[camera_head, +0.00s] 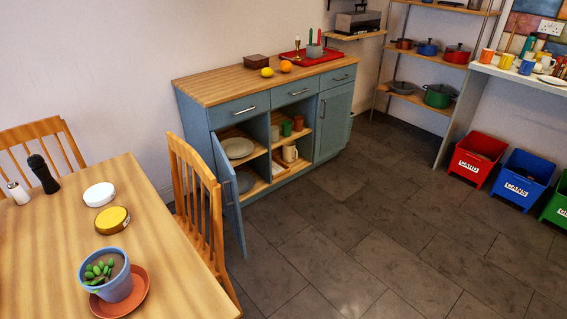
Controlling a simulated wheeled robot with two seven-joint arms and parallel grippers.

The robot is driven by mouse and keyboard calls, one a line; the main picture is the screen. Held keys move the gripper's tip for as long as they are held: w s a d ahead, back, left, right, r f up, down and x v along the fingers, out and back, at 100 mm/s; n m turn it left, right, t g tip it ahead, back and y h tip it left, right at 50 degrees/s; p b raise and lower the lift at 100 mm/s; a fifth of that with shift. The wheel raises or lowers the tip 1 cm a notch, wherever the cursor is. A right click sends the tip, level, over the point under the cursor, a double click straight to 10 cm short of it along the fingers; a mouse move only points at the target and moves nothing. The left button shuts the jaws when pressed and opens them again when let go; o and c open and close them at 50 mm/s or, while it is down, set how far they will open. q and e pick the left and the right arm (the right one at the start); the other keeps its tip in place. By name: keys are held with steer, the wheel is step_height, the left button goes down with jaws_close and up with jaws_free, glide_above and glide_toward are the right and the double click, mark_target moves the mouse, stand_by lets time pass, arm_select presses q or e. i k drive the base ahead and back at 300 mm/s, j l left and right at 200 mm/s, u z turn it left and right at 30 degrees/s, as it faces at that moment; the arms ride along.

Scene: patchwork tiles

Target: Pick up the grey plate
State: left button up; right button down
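A dark grey plate (245,182) lies on the lower shelf inside the left part of the blue-grey cabinet (258,129). The open cabinet door (229,194) hides part of its left side. A paler, off-white plate (238,148) lies on the shelf above it. The cabinet's left door stands swung open toward the room. Neither of my grippers is in view.
A wooden chair (201,203) stands close to the open door, beside the dining table (45,235). Tiled floor (330,235) in front is clear. Bins (478,158) stand at right.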

mark_target(246, 181)
steer(key=i+l+z, duration=0.3)
steer(key=z, duration=0.2)
steer(key=i+l+z, duration=0.15)
steer(key=i+z, duration=0.3)
steer(key=i+u, duration=0.35)
steer(key=i+j+u, duration=0.1)
steer(key=u, duration=0.25)
steer(key=i+l+u, duration=0.1)
steer(key=i+u, duration=0.25)
steer(key=i+j+u, duration=0.2)
steer(key=i+u, duration=0.65)
steer(key=i, duration=0.2)
